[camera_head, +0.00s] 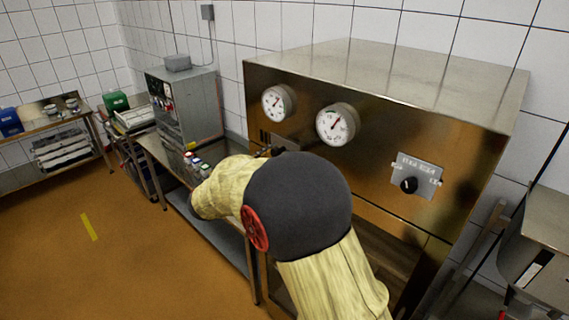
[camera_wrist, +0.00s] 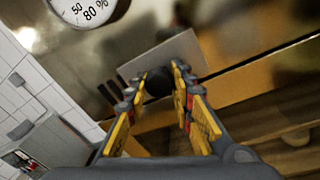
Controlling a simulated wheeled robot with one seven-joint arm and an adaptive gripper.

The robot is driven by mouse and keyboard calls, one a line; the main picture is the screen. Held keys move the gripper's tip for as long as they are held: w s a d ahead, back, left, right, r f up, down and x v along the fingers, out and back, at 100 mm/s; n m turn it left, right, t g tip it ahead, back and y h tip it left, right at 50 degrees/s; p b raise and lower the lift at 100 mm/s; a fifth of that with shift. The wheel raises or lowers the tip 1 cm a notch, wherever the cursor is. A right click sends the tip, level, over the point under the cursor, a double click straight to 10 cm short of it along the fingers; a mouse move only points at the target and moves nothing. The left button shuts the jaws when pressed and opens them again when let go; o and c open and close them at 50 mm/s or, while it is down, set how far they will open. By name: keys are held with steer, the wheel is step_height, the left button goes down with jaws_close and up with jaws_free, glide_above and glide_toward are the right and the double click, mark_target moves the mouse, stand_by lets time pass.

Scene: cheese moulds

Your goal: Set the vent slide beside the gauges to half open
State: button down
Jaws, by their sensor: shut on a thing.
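The vent slide is a pale metal plate (camera_wrist: 135,68) with a dark round knob (camera_wrist: 158,82) in the wrist view, and dark slots lie to its left. My gripper (camera_wrist: 163,80) is shut on the knob, with its yellow and black fingers on either side. In the head view the slide's plate is mostly hidden behind my arm, below the gauges. The left gauge (camera_head: 278,102) and the right gauge (camera_head: 337,124) are round white dials with red needles on the steel cabinet front. Part of one gauge (camera_wrist: 88,8) shows at the top of the wrist view. The slide's exact position cannot be told.
The steel cabinet (camera_head: 400,75) carries a labelled plate with a black knob (camera_head: 409,185) to the right. The floor at left is clear.

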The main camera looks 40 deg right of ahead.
steer(key=shift+w, duration=0.35)
steer(key=c, duration=1.6)
jaws_free()
steer(key=shift+o, duration=0.5)
steer(key=shift+a, duration=0.1)
steer(key=s+a, duration=0.2)
steer(key=a, duration=0.9)
steer(key=shift+s+a, duration=0.2)
steer(key=shift+a, duration=0.15)
